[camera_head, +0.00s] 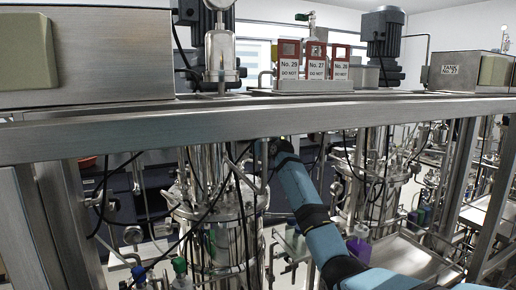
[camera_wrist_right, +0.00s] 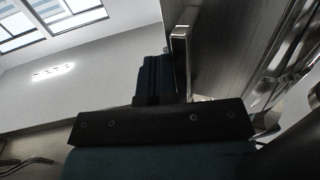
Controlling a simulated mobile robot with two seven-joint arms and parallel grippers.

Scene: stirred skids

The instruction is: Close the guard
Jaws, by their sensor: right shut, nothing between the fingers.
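I cannot tell which part is the guard; none stands out plainly in the head view. My right arm, blue with black bands, comes in from the lower right of the head view. It reaches up to just under the long steel beam (camera_head: 300,116), where its end is dark and partly hidden. In the wrist view my right gripper (camera_wrist_right: 158,62) shows dark, shut and with nothing held. A brushed steel panel (camera_wrist_right: 222,40) with a bright metal bar (camera_wrist_right: 181,65) on its near edge is close beside the fingers. I cannot tell whether they touch. My left gripper is not in view.
The beam crosses the whole head view. Steel vessels (camera_head: 215,235) with hoses and cables stand behind it, left of my arm. Red-framed number signs (camera_head: 316,62) and a motor (camera_head: 383,35) stand above. A steel upright (camera_head: 490,195) is at the right.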

